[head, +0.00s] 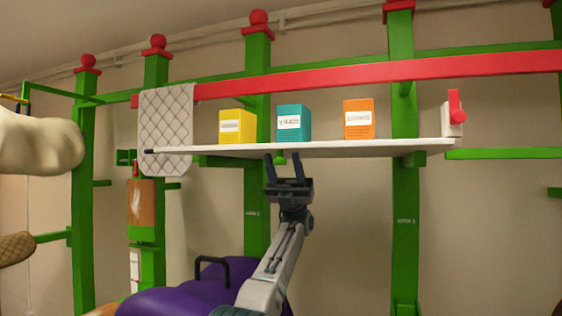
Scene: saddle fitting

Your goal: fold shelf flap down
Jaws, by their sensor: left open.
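The white shelf flap (350,148) is up and roughly level, set against the green frame, with a yellow box (237,127), a teal box (294,125) and an orange box (358,120) standing on it. A small green knob (280,161) shows under its front edge. My left gripper (284,161) points up below the shelf, fingers open, one to each side of the knob in the picture. I cannot tell whether the fingers touch the knob or the shelf. A red lever (456,107) on a white block stands at the shelf's right end. My right gripper is out of view.
A red rail (420,71) runs above the boxes. A grey quilted cloth (166,115) hangs over its left end, down past the shelf. Green posts (405,220) stand behind. A purple padded thing (185,290) with a dark handle lies below. Space under the shelf's right part looks clear.

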